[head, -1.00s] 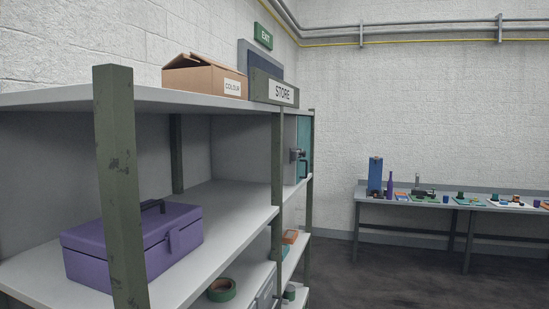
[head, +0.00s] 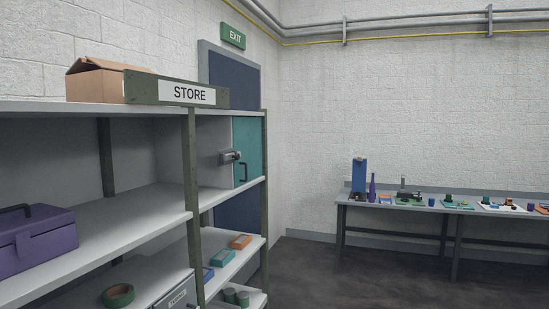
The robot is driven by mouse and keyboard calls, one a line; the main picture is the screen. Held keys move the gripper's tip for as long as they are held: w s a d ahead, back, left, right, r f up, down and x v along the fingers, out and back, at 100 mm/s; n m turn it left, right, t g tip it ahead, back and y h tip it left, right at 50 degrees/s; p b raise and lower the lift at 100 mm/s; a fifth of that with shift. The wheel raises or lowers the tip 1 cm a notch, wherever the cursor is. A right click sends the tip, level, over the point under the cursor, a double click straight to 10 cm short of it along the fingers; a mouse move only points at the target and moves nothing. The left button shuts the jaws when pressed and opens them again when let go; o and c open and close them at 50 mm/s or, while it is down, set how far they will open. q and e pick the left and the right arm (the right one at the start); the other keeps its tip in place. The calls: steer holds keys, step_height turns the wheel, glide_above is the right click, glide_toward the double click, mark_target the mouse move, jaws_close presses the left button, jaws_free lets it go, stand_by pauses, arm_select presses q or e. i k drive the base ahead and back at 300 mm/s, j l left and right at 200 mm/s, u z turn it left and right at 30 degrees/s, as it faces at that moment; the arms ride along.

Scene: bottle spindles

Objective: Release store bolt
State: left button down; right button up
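The bolt (head: 229,157) is a small grey metal piece on the front of the store cabinet, at the left edge of its teal door (head: 248,135). The door looks closed and has a dark handle (head: 243,172) below and right of the bolt. Whether the bolt is slid across or drawn back is too small to tell. The cabinet stands on the shelf unit, right of the post under the STORE sign (head: 188,94). Neither of my grippers is in view.
The shelf unit (head: 130,232) fills the left side, with a purple toolbox (head: 35,242), a cardboard box (head: 95,82) and a green tape roll (head: 118,295). A workbench (head: 412,205) with several items stands along the back wall. The dark floor (head: 340,272) between them is clear.

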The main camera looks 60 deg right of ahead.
mark_target(229, 156)
steer(key=z, duration=1.65)
steer(key=i+z, duration=0.1)
steer(key=i+l, duration=0.4)
steer(key=i, duration=0.15)
steer(key=i+l+z, duration=0.1)
steer(key=i+l, duration=0.3)
steer(key=i+l+z, duration=0.1)
steer(key=i+l, duration=0.25)
steer(key=i, duration=0.3)
steer(key=i+l, duration=0.35)
steer(key=i, duration=0.2)
